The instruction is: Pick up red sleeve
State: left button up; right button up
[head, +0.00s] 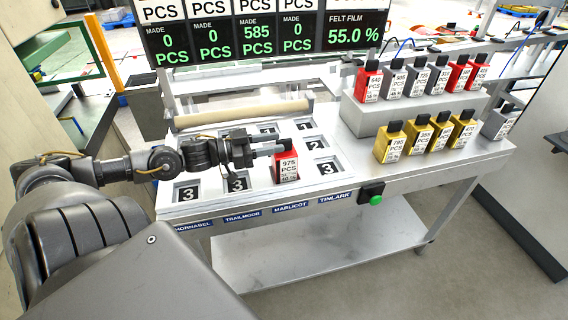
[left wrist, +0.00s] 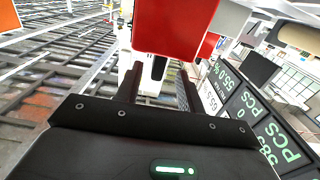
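The red sleeve (head: 287,168) has a black top and a white label reading 975 PCS. It stands upright at the front row of the white numbered tray (head: 211,203), in the Marlicot column. My left gripper (head: 270,149) reaches in from the left, level, with its fingertips at the upper part of this sleeve. In the left wrist view a red block (left wrist: 172,24) fills the top centre, just beyond the two dark fingers (left wrist: 158,88). The fingers are apart, but whether they press on the sleeve is hidden. My right gripper is not in view.
A grey step (head: 400,117) at the right holds red and grey sleeves. Yellow sleeves (head: 415,138) stand before it, and one grey sleeve (head: 497,122) stands at the far right. A beige roller (head: 243,114) lies behind the tray. A green button (head: 376,199) sits on the front edge.

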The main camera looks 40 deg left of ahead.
aim_at(291, 138)
pick_arm(q)
jog(key=shift+w+d, duration=0.1)
jog(key=shift+w, duration=0.05)
jog(key=shift+x, duration=2.5)
jog(key=shift+d, duration=0.1)
jog(key=shift+c, duration=0.2)
grip_shut()
